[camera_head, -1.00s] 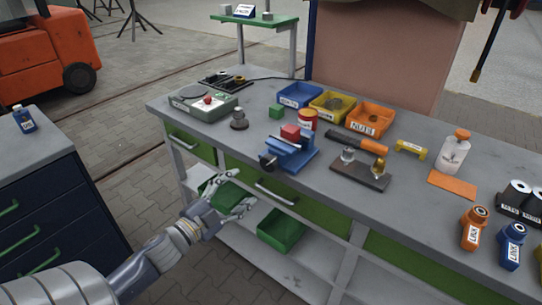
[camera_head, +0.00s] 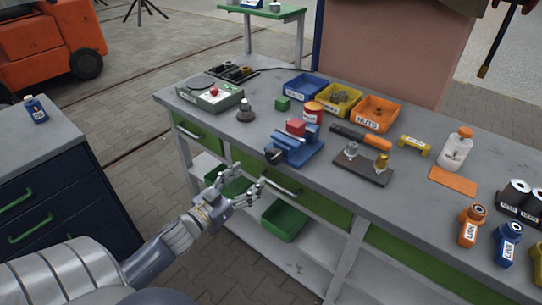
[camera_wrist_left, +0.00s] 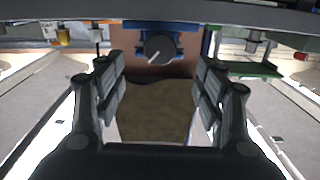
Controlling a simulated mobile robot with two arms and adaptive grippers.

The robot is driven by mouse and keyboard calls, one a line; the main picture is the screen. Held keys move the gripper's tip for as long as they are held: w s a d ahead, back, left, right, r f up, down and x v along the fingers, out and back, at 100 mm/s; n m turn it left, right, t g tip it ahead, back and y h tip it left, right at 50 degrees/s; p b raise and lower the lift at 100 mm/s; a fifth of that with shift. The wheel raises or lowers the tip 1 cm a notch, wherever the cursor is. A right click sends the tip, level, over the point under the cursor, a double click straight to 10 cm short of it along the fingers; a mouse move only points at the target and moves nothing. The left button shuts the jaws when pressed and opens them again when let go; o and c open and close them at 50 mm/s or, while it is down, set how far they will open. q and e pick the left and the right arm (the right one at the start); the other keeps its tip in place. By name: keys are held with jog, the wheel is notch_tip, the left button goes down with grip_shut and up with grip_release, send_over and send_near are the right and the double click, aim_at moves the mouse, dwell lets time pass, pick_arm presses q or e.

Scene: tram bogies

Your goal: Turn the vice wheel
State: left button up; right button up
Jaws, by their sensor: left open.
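The blue vice (camera_head: 297,150) stands on the grey workbench near its front edge, with a red block (camera_head: 295,127) at its top. Its dark wheel (camera_head: 273,156) faces the front edge. In the left wrist view the round dark wheel (camera_wrist_left: 159,47) with a light handle shows at top centre, beyond the fingers, with blue vice parts (camera_wrist_left: 186,28) around it. My left gripper (camera_head: 244,181) is open and empty, in front of the bench and lower left of the wheel, not touching it. My right gripper is out of view.
On the workbench (camera_head: 230,140) a grey-green device (camera_head: 210,97) and a dark knob-topped weight (camera_head: 245,112) stand left of the vice. An orange-handled tool (camera_head: 360,137) and a dark fixture block (camera_head: 362,167) lie right. A drawer handle (camera_head: 283,187) juts out near my gripper.

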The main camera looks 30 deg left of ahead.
aim_at(271, 159)
pick_arm(q)
jog(key=w, duration=0.3)
jog(key=w+p, duration=0.1)
jog(key=w, duration=0.6)
jog(key=shift+w+d, duration=0.35)
jog(key=shift+d, duration=0.05)
jog(key=c, duration=1.1)
